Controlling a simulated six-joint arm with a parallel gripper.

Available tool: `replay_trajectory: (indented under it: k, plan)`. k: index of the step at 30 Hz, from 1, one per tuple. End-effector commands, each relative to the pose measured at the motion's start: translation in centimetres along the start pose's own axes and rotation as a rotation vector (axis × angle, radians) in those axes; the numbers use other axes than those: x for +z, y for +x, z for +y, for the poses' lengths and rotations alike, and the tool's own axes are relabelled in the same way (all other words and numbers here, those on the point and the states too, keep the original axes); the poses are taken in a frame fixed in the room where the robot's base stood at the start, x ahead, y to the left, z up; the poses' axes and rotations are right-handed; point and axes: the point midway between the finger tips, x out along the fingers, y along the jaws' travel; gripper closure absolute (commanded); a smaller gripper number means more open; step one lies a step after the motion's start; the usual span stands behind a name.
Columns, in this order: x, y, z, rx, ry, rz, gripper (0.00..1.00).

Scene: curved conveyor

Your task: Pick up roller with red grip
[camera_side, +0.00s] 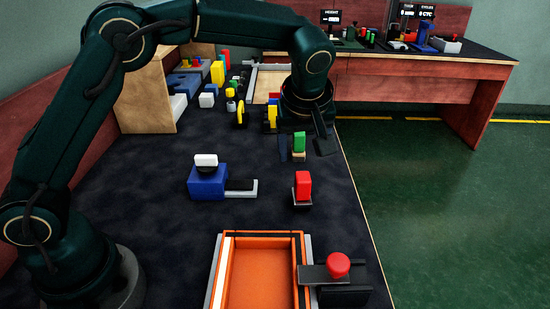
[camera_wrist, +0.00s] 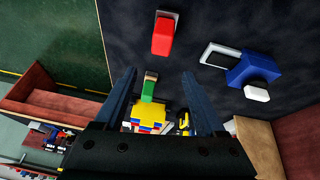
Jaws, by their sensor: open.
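The red grip (camera_side: 303,185) stands upright on a small dark and grey base on the dark table, in front of my gripper in the side view. The red grip also shows in the wrist view (camera_wrist: 162,37), near the top and beyond my fingertips; a grey edge shows behind it. I cannot make out the roller part clearly. My gripper (camera_side: 304,147) is open, pointing down, with nothing held. Its two fingers also show in the wrist view (camera_wrist: 158,72). A similar piece with a green grip (camera_side: 299,141) appears between the fingers in both views, apparently not gripped.
A blue block with a white top (camera_side: 207,182) and a grey-framed dark pad stands left of the red grip. An orange tray (camera_side: 262,241) and a red knob (camera_side: 338,264) are at the front. Several coloured pieces crowd the back. Dark table around the red grip is clear.

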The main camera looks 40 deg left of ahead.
Motion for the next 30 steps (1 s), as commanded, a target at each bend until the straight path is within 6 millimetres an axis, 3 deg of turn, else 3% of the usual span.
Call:
replay_trajectory:
  k: [3,6,18,29,30]
  plan:
    - [1.9,2.2,0.4,-0.038,0.049,-0.019,0.28]
    - [2.9,3.2,0.2,-0.061,0.072,-0.031,0.28]
    - [3.4,7.5,-0.1,-0.066,0.081,-0.034,0.28]
    - [3.4,8.3,-0.2,-0.063,0.080,-0.034,0.28]
    - [3.4,8.3,-0.2,-0.063,0.080,-0.034,0.31]
